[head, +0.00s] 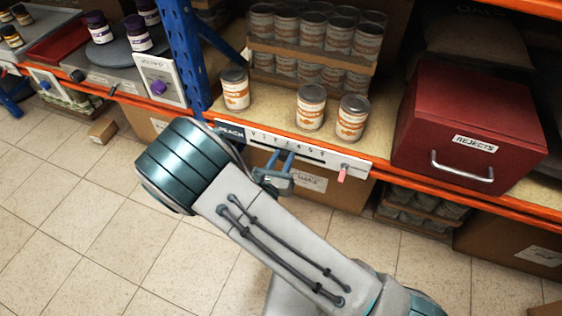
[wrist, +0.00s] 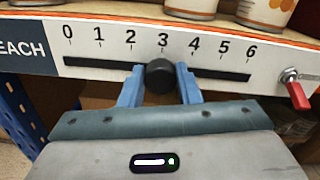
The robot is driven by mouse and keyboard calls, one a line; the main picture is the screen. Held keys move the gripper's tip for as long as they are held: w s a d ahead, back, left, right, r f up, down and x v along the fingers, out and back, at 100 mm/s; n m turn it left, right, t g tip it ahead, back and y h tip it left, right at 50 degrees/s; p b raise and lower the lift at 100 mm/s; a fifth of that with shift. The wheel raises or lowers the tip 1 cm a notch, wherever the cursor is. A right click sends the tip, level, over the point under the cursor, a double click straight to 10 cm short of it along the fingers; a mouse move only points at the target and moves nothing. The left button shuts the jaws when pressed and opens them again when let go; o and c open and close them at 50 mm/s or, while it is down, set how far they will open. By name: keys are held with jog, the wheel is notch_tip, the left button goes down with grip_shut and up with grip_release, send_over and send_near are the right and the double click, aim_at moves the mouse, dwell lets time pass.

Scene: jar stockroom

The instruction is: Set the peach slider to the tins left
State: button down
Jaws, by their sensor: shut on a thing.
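The peach slider is a white strip (wrist: 215,62) on the shelf edge, with a dark slot and numbers 0 to 6; its dark label reads "PEACH" in the head view (head: 231,133). Its round black knob (wrist: 160,75) stands below about the 3. My gripper (wrist: 159,88) is shut on the knob, one blue finger on each side. In the head view my gripper (head: 277,168) is at the strip, and the knob is hard to make out. Three loose tins with orange labels, a left one (head: 235,90), a middle one (head: 311,108) and a right one (head: 353,118), stand upright above the strip.
A two-level cardboard tray stack (head: 313,57) full of similar tins stands behind the loose ones. A small red lever (wrist: 297,92) is at the strip's right end. A red "REJECTS" box (head: 466,130) stands right, a blue post (head: 184,50) left. The tiled floor is open.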

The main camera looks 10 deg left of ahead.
jog(key=shift+a, duration=0.15)
jog(key=c, duration=1.1)
grip_release()
jog(key=shift+o, duration=0.2)
jog(key=s+a+p, duration=0.2)
jog(key=s+p, duration=0.1)
jog(key=s, duration=1)
jog(key=shift+s+p, duration=0.3)
jog(key=shift+s, duration=0.05)
